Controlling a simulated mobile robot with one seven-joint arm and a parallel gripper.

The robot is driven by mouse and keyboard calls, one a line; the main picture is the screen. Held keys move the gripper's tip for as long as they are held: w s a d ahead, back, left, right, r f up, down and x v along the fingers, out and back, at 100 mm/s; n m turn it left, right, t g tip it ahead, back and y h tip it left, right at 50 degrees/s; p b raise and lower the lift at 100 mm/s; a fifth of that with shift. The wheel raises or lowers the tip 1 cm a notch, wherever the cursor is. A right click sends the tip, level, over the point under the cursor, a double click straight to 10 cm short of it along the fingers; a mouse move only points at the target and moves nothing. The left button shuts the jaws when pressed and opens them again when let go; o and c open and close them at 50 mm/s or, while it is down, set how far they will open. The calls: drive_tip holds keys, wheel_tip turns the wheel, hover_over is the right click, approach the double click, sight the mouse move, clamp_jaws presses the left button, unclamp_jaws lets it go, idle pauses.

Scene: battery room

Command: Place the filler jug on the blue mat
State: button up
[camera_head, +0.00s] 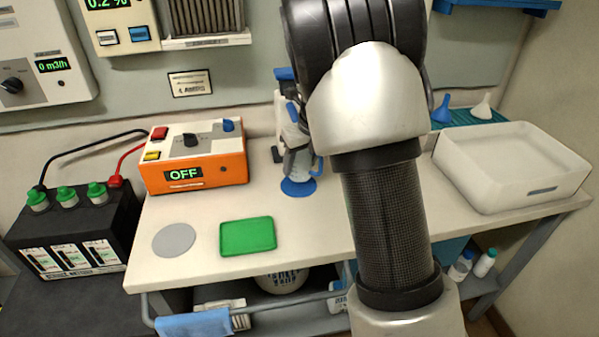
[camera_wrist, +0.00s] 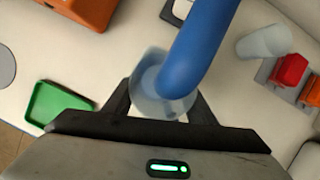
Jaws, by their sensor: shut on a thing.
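The filler jug (camera_head: 307,170) is a small translucent vessel with blue parts, partly hidden by my gripper in the head view. My gripper (camera_head: 297,152) is shut on the jug. In the wrist view the jug (camera_wrist: 150,76) sits between the two dark fingers, with a thick blue tube-like part (camera_wrist: 205,40) rising toward the camera. The round blue mat (camera_head: 299,189) lies on the bench, and the jug's lower end overlaps it in the head view. I cannot tell whether the jug touches it.
An orange charger box (camera_head: 205,172) reading OFF stands left. A green tray (camera_head: 247,236) and a grey disc (camera_head: 174,240) lie in front of it. A white bin (camera_head: 478,195) stands right. In the wrist view, a translucent cup (camera_wrist: 264,42) stands near red and orange items (camera_wrist: 290,70).

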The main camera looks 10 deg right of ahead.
sight(300, 172)
drive_tip(key=shift+w+a, duration=0.1)
drive_tip(key=shift+w, duration=0.2)
drive_tip(key=shift+f+b, duration=0.6)
drive_tip(key=shift+f, duration=1.1)
drive_tip(key=shift+f, duration=0.15)
drive_tip(key=o, duration=1)
drive_tip(key=shift+o, duration=0.2)
